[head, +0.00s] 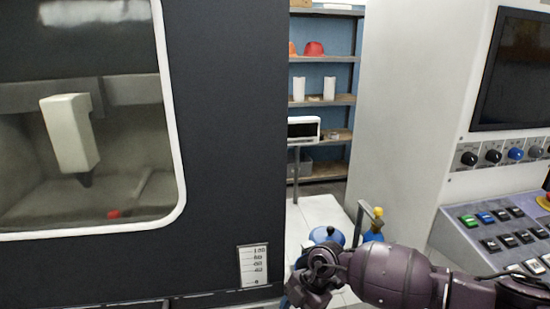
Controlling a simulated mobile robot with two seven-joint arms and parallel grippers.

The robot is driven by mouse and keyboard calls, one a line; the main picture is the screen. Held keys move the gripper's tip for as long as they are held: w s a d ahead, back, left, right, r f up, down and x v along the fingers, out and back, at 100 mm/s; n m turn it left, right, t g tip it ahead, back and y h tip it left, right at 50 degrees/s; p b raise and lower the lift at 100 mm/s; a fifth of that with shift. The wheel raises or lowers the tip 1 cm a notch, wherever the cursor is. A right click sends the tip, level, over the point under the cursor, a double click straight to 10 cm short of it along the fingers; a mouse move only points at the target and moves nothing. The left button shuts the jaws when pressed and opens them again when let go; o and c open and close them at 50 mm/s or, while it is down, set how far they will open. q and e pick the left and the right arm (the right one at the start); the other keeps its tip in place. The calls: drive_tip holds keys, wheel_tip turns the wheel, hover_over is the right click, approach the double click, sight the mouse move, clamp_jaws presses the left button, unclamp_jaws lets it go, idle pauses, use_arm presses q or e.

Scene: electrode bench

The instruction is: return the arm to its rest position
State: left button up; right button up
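My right arm comes in from the lower right, dark purple-brown, and reaches left across the bottom of the head view. Its gripper (308,290) is at the lower middle, in front of the white bench top. The fingers are small, dark and partly cut off by the bottom edge, so I cannot tell whether they are open or shut. No held thing can be made out. A blue round-topped object (327,236) shows just behind the wrist, its lower part hidden by the arm. My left gripper is not in view.
A dark machine (232,130) with a window fills the left. A control panel (500,232) with buttons stands at right, below a dark screen (513,75). A blue bottle with a yellow top (376,222) stands behind the arm. A white bench (318,212) and shelves (322,100) lie beyond.

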drive_tip(key=s+a+r+m+t+y, duration=0.35)
drive_tip(key=s+a+y, duration=0.55)
drive_tip(key=y, duration=0.3)
drive_tip(key=d+f+m+t+h, duration=0.2)
drive_tip(key=d+m+t+h, duration=0.3)
drive_tip(key=d+m+t, duration=0.35)
drive_tip(key=d+f+m+t+h, duration=0.2)
drive_tip(key=d+m+t+h, duration=0.3)
drive_tip(key=d+m+t, duration=0.4)
drive_tip(key=s+d+f+m+g+h, duration=0.2)
drive_tip(key=s+d+f+g+h, duration=0.1)
drive_tip(key=s+d, duration=0.4)
drive_tip(key=s+d+f+m+g+h, duration=0.2)
drive_tip(key=s+d+f+g+h, duration=0.2)
drive_tip(key=s+d, duration=0.3)
drive_tip(key=shift+d+f, duration=0.2)
drive_tip(key=shift+f, duration=0.7)
drive_tip(key=shift+o, duration=0.3)
drive_tip(key=shift+w, duration=0.1)
